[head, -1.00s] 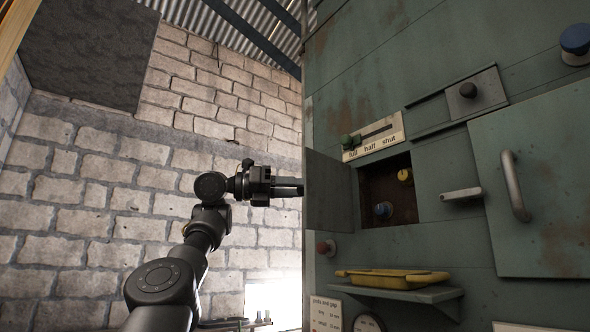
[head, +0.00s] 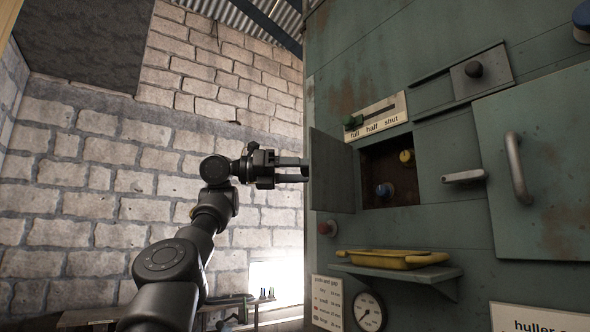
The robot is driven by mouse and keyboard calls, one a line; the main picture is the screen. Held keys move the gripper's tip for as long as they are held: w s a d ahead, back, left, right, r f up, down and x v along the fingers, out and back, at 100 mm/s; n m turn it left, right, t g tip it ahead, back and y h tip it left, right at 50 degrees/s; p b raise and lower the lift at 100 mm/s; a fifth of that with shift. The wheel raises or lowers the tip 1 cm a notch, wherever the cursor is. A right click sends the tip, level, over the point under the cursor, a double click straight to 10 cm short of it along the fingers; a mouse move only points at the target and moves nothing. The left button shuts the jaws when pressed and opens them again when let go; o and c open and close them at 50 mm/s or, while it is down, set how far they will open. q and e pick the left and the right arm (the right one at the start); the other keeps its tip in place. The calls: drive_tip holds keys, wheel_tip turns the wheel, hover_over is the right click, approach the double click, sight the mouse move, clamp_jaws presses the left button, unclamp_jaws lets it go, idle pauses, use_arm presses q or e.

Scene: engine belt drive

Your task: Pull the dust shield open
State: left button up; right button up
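A green machine cabinet (head: 400,260) fills the right side of the head view. A flat grey-green panel (head: 332,172) stands swung out at the left of a dark square opening. A plate with a black knob (head: 474,69) sits on a slanted rail above. No label marks either as the dust shield, so I cannot tell which it is. My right gripper is out of view.
Inside the opening are a yellow knob (head: 406,156) and a blue knob (head: 384,190). A lever plate (head: 376,118) reads full, half, shut. A grey handle (head: 465,176) and a large door handle (head: 517,168) jut out at right. A yellow tray (head: 392,259) rests on a shelf below.

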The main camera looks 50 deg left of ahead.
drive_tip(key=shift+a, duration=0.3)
use_arm(q)
drive_tip(key=v, duration=1)
drive_tip(key=shift+s+a+b, duration=0.2)
drive_tip(key=shift+a+b, duration=0.15)
drive_tip(key=shift+b, duration=0.1)
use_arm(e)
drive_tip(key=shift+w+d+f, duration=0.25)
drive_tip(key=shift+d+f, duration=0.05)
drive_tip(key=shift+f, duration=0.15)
use_arm(q)
drive_tip(key=shift+s, duration=0.2)
drive_tip(key=shift+w, duration=0.2)
